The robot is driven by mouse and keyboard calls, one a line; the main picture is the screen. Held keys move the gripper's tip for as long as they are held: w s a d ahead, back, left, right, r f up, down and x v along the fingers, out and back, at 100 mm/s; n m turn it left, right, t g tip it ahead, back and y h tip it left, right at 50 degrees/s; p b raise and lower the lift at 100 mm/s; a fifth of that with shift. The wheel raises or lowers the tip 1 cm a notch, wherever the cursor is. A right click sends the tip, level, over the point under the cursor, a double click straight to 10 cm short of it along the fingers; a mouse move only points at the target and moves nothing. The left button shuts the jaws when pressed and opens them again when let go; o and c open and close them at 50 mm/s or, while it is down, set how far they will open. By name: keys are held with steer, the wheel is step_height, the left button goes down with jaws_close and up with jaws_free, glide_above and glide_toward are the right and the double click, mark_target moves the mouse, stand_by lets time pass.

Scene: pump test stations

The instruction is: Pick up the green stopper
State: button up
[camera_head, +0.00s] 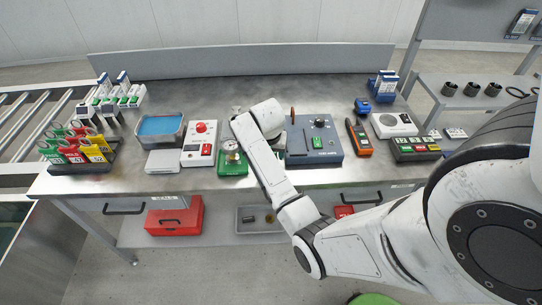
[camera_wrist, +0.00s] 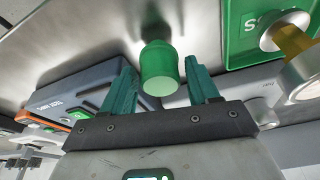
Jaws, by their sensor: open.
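Gaps show between the stopper and both fingers, wider on the right. In the head view my arm reaches over the bench between the green gauge block and the blue-grey box. My fingers and the stopper cannot be made out there, apparently hidden by the arm.
The green gauge block (camera_head: 232,158) stands close left of my arm, the blue-grey box (camera_head: 312,148) close right. Further left are a white box with a red button (camera_head: 198,144) and a blue-topped tray (camera_head: 160,128). A rack of coloured tags (camera_head: 78,148) stands at the left end.

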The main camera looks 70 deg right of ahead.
steer(key=shift+f, duration=0.25)
steer(key=shift+c, duration=0.4)
steer(key=shift+d, duration=0.1)
steer(key=c, duration=0.7)
steer(key=shift+c, duration=0.2)
steer(key=shift+r, duration=0.1)
